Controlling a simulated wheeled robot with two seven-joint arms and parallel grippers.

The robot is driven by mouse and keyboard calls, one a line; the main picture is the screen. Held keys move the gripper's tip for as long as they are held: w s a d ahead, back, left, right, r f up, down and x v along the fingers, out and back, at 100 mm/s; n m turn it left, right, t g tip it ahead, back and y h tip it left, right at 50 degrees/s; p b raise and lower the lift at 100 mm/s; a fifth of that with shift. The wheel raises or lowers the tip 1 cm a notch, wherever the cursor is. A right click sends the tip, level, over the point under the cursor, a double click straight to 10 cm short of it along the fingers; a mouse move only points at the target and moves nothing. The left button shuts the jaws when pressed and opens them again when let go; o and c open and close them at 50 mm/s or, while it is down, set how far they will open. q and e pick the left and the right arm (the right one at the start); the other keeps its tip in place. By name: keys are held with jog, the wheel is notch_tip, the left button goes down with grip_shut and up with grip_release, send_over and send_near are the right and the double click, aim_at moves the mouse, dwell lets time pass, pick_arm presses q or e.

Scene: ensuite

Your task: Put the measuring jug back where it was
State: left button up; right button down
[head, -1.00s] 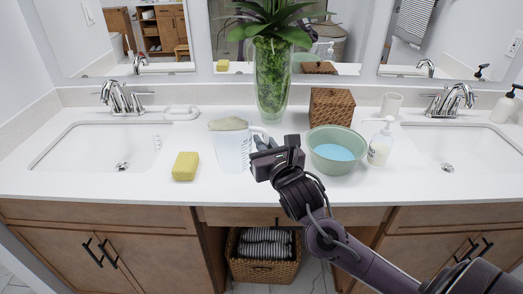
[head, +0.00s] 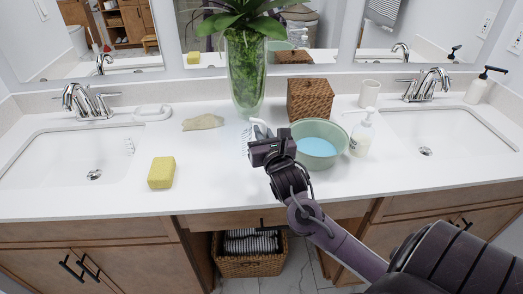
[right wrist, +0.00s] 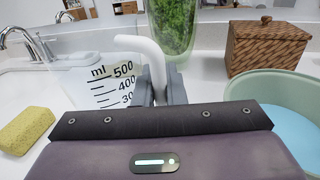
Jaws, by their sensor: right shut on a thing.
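My right gripper (head: 264,152) is shut on the white handle (head: 259,127) of the measuring jug. In the head view the jug (head: 245,137) is mostly hidden or hard to make out; only the handle and some markings show behind the gripper. In the right wrist view the jug (right wrist: 98,88) is a translucent vessel with black ml marks, left of my fingers (right wrist: 160,88), with its handle between them. I cannot tell whether its base touches the counter. My left gripper is not in view.
A green bowl (head: 318,152) of blue liquid is close right of the gripper. A woven box (head: 310,100) and a plant vase (head: 245,85) stand behind. A beige cloth (head: 203,122) and yellow sponge (head: 161,172) lie left. Counter (head: 208,165) between sponge and gripper is clear.

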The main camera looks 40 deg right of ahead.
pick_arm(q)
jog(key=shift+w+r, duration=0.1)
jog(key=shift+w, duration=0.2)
pick_arm(e)
jog(key=shift+f, duration=3.2)
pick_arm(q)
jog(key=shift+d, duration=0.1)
pick_arm(e)
jog(key=shift+f, duration=0.15)
jog(key=c, duration=1.5)
grip_release()
